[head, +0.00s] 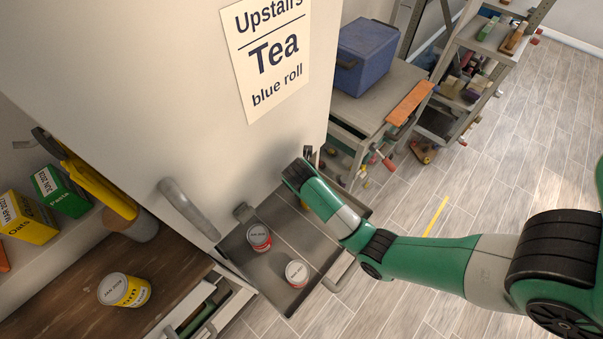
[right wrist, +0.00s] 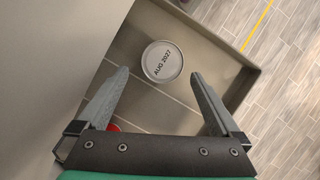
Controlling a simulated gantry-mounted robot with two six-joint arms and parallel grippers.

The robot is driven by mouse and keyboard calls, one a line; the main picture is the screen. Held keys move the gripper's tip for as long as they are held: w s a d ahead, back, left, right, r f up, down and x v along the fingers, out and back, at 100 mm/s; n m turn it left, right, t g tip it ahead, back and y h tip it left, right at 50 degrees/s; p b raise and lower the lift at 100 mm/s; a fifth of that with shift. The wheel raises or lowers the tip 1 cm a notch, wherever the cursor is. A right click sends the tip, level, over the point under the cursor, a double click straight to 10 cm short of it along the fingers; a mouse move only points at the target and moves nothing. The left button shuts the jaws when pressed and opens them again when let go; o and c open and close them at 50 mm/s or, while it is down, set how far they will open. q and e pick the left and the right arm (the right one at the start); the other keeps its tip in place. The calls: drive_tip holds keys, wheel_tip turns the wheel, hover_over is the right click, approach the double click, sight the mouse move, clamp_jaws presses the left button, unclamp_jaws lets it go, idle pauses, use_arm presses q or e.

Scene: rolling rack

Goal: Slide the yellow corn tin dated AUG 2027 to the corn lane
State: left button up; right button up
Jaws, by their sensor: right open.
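The tin with AUG 2027 on its pale lid (right wrist: 162,62) stands upright in the metal tray, ahead of my right gripper (right wrist: 160,75) in the right wrist view. The gripper's fingers are open, one to each side of the near part of the view, and hold nothing. In the head view my right wrist covers most of this tin; a sliver of yellow (head: 304,204) shows beside it. The tray (head: 283,215) has thin lines dividing its floor into lanes. Lane labels are not readable. My left gripper is not in view.
Two red tins stand in the tray, one by the cabinet side (head: 259,237) and one at the front (head: 297,273). Another yellow tin (head: 124,290) stands on the wooden counter (head: 165,260). The cabinet wall borders the tray; open floor lies right.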

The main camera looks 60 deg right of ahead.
drive_tip(key=shift+s+a+f, duration=0.1)
drive_tip(key=shift+a, duration=0.05)
drive_tip(key=shift+s+f, duration=0.15)
drive_tip(key=shift+f, duration=0.15)
drive_tip(key=b+x, duration=0.3)
drive_tip(key=x, duration=0.7)
drive_tip(key=shift+f+b, duration=0.4)
